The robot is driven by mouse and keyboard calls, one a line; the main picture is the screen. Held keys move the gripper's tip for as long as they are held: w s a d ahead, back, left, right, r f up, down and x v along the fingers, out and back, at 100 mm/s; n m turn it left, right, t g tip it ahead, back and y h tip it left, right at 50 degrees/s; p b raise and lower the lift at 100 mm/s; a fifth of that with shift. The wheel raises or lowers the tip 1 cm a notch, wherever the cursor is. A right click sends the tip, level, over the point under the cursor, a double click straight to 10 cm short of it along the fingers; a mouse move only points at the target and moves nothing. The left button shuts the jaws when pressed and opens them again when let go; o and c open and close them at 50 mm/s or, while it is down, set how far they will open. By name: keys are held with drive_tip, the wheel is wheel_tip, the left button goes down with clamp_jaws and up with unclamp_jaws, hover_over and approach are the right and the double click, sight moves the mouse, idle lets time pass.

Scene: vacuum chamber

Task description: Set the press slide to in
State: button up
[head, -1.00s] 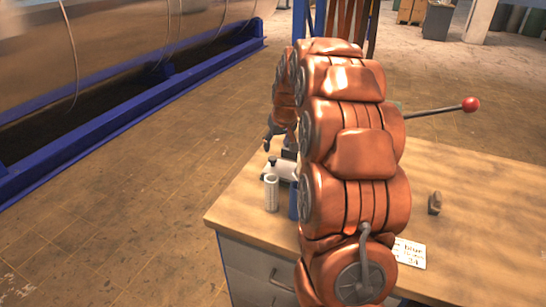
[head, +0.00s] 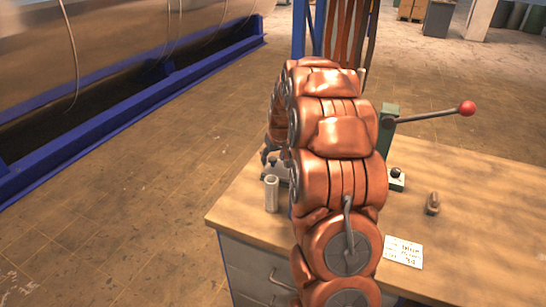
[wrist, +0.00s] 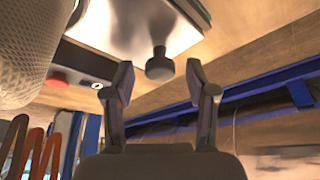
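A bright metal plate or block with a dark round knob (wrist: 159,66) shows at the top of the wrist view; it looks like the slide, but I cannot tell its position. My gripper (wrist: 160,76) is open and empty, its two fingers on either side of the knob in the picture, with no clear contact. A green press-like post (head: 388,127) with a red-ball lever (head: 467,109) stands right of my arm.
A pale ribbed cylinder (head: 271,194) stands near the wooden bench's (head: 480,235) left edge. A small brown object (head: 433,204) and a written card (head: 403,252) lie on the right. A red button (wrist: 57,79) shows in the wrist view. The bench's right side is mostly clear.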

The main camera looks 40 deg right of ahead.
clamp_jaws()
